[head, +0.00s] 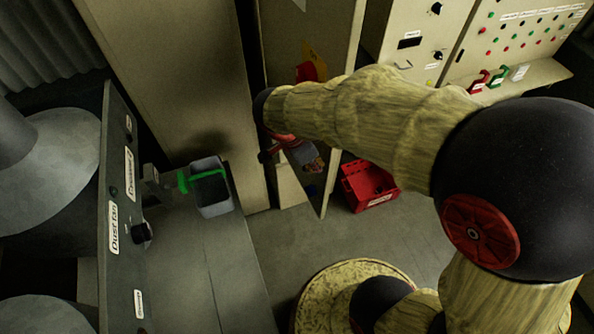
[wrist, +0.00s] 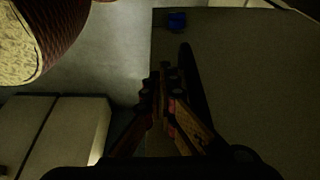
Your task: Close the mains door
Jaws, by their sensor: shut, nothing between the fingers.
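The mains door looks to be the tall beige panel (head: 338,60) in the middle of the head view. It stands open, swung out from the tall beige cabinet (head: 170,75), with a dark gap between them. My gripper (head: 312,164) is at the door's inner face, low down; my arm hides part of the door. In the wrist view a broad dim panel (wrist: 245,75), probably the door, fills the right side, with a small blue part (wrist: 177,20) near its top. My gripper (wrist: 164,75) is shut and empty over its left edge; contact cannot be told.
A red box (head: 368,186) stands on the floor right of the door. A control panel (head: 530,35) with a shelf of padlocks is at upper right. A grey console (head: 125,210) with a green-banded grey box (head: 210,187) is at left. Grey floor (head: 290,245) is clear in front.

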